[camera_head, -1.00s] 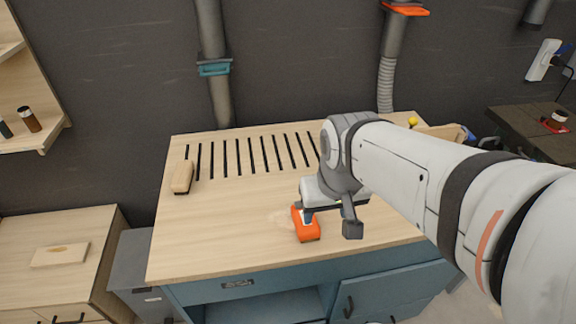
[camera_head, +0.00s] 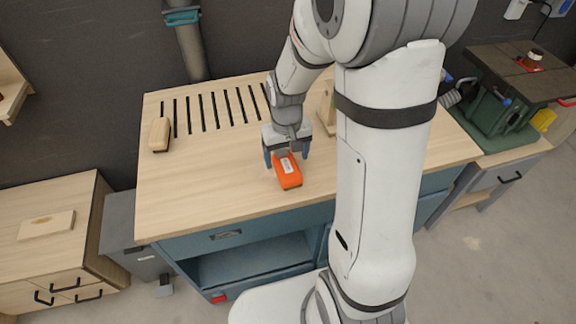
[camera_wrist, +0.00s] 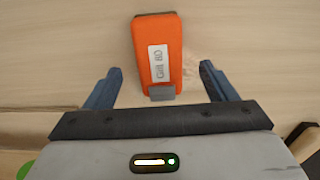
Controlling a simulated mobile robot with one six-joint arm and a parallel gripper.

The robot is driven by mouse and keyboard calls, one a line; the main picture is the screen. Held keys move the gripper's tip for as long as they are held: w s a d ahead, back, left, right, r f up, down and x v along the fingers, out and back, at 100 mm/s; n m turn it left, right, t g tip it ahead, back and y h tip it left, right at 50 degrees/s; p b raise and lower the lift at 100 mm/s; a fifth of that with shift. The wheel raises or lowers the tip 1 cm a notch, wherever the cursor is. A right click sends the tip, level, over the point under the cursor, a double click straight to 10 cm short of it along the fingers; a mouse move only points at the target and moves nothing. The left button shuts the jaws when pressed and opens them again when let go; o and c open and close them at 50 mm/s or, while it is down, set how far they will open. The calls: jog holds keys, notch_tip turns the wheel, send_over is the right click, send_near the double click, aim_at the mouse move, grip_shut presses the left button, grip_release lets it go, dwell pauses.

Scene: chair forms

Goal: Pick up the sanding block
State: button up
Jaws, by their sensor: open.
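The sanding block is an orange block (camera_head: 287,171) with a white label, lying on the light wooden workbench top (camera_head: 210,195). In the wrist view the orange block (camera_wrist: 158,50) carries a label that seems to read "Grit 80" and has a grey piece at its near end. My gripper (camera_head: 287,160) is over the block's far end in the head view, pointing down. In the wrist view my gripper (camera_wrist: 160,84) is open, with one finger on each side of the block's line and clear gaps to it. The block lies mostly beyond the fingertips there.
A wooden brush-like block (camera_head: 160,134) lies at the left of the bench by the dark slots (camera_head: 215,111). A wooden object (camera_head: 326,108) stands right of my gripper, partly hidden by my arm. The front left of the bench top is clear.

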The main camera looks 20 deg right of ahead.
aim_at(287, 165)
jog(key=shift+w+f+p, duration=0.15)
jog(key=shift+f+p, duration=0.2)
jog(key=shift+f, duration=2)
jog(key=c, duration=1.1)
